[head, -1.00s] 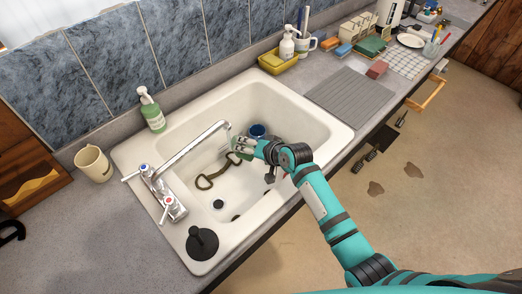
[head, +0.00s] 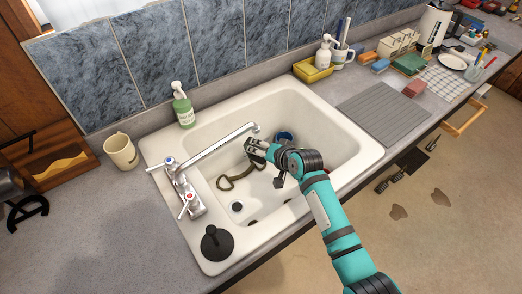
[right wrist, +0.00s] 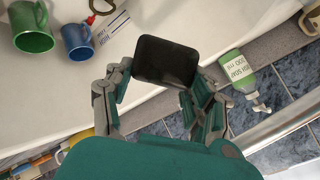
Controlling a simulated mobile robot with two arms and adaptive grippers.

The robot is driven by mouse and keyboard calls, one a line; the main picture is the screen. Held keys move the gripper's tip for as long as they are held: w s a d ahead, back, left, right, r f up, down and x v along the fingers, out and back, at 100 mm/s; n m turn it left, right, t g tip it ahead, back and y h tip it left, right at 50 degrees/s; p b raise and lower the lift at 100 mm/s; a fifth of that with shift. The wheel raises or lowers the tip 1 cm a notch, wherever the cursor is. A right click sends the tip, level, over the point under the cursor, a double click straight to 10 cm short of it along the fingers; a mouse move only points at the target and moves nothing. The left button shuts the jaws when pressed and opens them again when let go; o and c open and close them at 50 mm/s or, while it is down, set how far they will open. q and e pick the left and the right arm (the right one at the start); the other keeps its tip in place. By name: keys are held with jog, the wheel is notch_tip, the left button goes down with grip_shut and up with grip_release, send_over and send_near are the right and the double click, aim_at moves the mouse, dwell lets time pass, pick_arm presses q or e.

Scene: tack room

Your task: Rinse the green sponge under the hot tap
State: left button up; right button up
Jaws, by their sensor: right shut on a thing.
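My right gripper (head: 256,149) is over the white sink basin, just below the end of the mixer tap's spout (head: 225,142). In the right wrist view its fingers (right wrist: 163,78) are shut on a dark block with rounded corners (right wrist: 165,60). It has a sponge's shape, but the face I see is nearly black, and its green is hard to make out in the head view. The tap has a red-marked hot handle (head: 188,203) and a blue-marked cold handle (head: 167,162). I cannot make out running water. My left gripper is not in view.
A green soap bottle (head: 182,108) stands on the back rim. A black knobbed disc (head: 217,245) sits at the near corner.

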jog(key=shift+w+d, duration=0.1)
jog(key=shift+d, duration=0.05)
jog(key=shift+w+d, duration=0.4)
jog(key=shift+d, duration=0.15)
jog(key=shift+s+a, duration=0.15)
dwell(0.6)
jog(key=shift+s+a+p, duration=0.45)
jog(key=shift+a+p, duration=0.1)
jog(key=shift+a, duration=0.1)
jog(key=shift+s+a+p, duration=0.45)
jog(key=shift+a+p, duration=0.1)
jog(key=shift+a, duration=0.1)
jog(key=shift+w, duration=0.3)
jog(key=shift+w+d+b, duration=0.2)
jog(key=shift+w+b, duration=0.45)
jog(key=shift+w, duration=0.2)
jog(key=shift+w, duration=0.15)
